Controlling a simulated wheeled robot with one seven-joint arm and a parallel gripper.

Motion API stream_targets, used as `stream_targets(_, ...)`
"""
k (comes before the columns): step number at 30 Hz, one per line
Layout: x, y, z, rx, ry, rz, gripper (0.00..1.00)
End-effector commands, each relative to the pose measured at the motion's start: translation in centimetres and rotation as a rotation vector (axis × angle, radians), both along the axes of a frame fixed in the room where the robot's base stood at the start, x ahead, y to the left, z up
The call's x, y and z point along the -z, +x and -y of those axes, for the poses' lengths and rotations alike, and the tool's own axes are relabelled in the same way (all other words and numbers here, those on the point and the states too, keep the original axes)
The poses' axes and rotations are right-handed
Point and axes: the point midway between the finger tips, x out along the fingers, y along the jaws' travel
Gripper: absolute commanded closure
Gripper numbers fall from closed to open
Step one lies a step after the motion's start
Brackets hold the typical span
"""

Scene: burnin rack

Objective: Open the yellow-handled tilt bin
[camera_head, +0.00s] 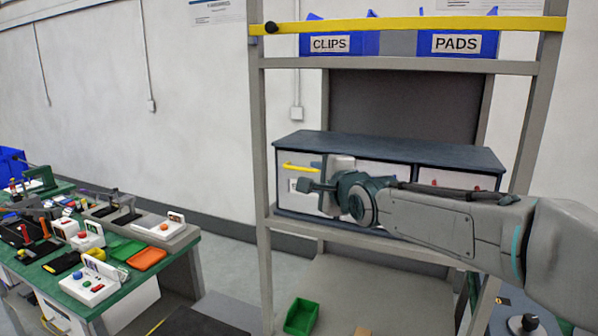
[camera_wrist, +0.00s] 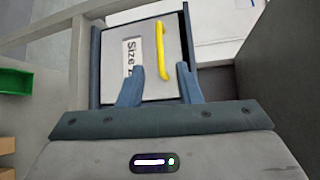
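The tilt bin with the yellow handle (camera_head: 300,167) is at the left end of a dark-topped cabinet on the rack shelf. Its pale front (camera_wrist: 150,85) carries a label starting "Size" and looks shut, set in a dark frame. The yellow handle (camera_wrist: 161,48) lies ahead between the lines of my fingers, nearer the right one in the wrist view. My gripper (camera_wrist: 159,88) is open, with nothing visible between its fingers. In the head view my gripper (camera_head: 314,187) is in front of the bin, just below and right of the handle, and hides part of the cabinet front.
The dark-topped cabinet (camera_head: 390,150) has another front with red handles at right, partly behind my arm. Rack posts (camera_head: 262,180) stand at the sides. Blue CLIPS and PADS bins sit above. A green bin (camera_head: 301,316) lies below. A cluttered green bench is at left.

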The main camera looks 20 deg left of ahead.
Motion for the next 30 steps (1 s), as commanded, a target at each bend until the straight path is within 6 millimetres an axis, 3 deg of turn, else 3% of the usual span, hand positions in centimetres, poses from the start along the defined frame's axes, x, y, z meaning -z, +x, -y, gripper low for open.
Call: stream_targets(30,0.8,4.4,-4.0,-0.003,-0.001,-0.001,0.69)
